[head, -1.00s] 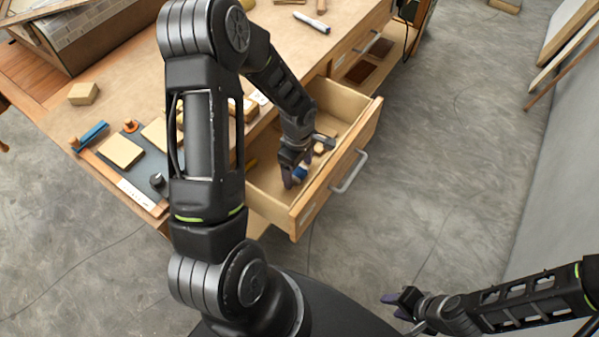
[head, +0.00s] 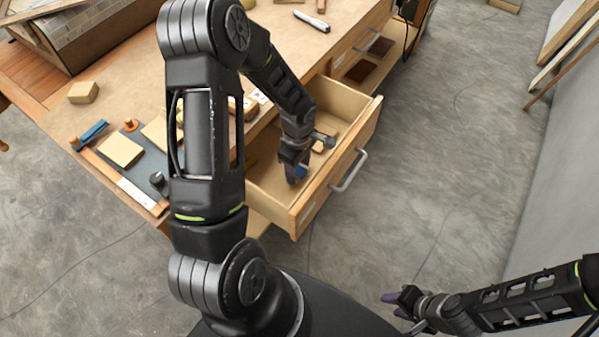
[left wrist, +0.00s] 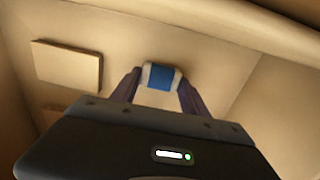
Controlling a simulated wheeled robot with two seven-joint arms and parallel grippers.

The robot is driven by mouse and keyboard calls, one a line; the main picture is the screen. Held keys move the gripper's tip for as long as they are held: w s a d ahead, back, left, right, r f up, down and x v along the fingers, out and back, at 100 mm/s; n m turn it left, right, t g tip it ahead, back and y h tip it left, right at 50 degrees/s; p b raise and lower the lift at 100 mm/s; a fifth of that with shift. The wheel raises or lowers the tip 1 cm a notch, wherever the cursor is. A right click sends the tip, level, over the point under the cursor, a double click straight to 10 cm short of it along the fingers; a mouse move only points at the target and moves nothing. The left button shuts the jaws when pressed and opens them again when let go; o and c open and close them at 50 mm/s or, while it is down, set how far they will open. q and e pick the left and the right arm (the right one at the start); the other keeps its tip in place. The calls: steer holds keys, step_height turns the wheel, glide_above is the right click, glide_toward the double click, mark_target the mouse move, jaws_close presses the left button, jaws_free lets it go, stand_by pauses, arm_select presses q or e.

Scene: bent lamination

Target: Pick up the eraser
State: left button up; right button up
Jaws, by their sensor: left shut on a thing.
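The eraser (left wrist: 162,76) is a small block with a blue sleeve and a white end. In the left wrist view it sits between the two dark fingers of my left gripper (left wrist: 159,88), which are shut on it. In the head view my left gripper (head: 296,172) reaches down into the open drawer, and a bit of the eraser's blue (head: 301,171) shows at its fingers. Whether the eraser still touches the drawer floor I cannot tell. My right gripper (head: 396,300) is far from the drawer, at the lower right; its jaw gap is not clear.
The open drawer (head: 333,166) has walls close around my left gripper. A flat wooden block (left wrist: 67,65) lies inside it. The workbench (head: 130,80) above holds wooden blocks, a blue tool (head: 92,134) and a marker (head: 311,22).

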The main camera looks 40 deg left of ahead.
mark_target(298, 170)
arm_select(q)
steer(key=c, duration=0.7)
steer(key=shift+r, duration=0.1)
step_height(298, 170, up, 10)
steer(key=shift+b, duration=0.4)
